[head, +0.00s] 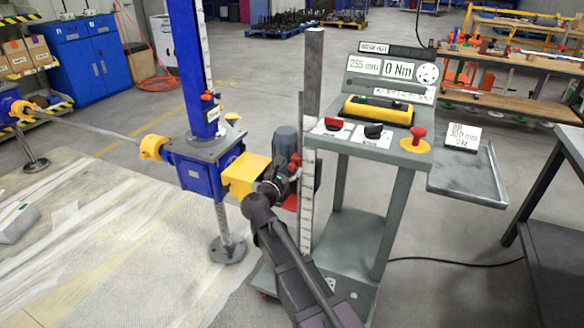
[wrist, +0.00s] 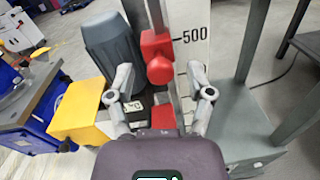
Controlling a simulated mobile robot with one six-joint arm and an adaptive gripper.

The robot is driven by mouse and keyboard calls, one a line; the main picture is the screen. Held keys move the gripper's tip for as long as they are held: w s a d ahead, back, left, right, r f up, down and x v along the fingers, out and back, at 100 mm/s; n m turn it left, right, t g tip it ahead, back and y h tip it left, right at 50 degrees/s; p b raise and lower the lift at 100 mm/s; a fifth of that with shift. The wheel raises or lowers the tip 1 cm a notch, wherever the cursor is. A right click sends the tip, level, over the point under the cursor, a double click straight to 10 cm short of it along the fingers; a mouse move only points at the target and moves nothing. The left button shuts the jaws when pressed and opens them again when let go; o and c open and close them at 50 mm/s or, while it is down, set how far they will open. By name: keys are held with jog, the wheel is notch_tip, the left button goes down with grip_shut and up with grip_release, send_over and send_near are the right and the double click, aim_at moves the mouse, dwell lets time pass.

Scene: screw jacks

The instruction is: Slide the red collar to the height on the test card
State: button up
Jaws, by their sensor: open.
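The red collar (wrist: 154,44) with its round knob sits on a slim upright post in the wrist view, beside a white scale (wrist: 188,22) marked 500. It shows small and partly hidden in the head view (head: 295,160). My gripper (wrist: 160,72) is open, one finger on each side of the collar's knob, with gaps visible; I cannot tell whether anything touches. In the head view my gripper (head: 279,176) is at the post, left of the console. The test card (head: 462,136) stands on the side tray at right; its print is too small to read surely.
A grey motor (wrist: 112,47) and yellow block (wrist: 82,122) sit close left of my gripper. The blue jack (head: 195,165) stands farther left. A dark table (head: 560,165) is at right.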

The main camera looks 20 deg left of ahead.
jog(key=shift+w+d, duration=0.1)
jog(key=shift+w, duration=0.55)
grip_shut()
jog(key=shift+f, duration=0.1)
notch_tip(320, 180, down, 18)
jog(key=b, duration=1.8)
grip_release()
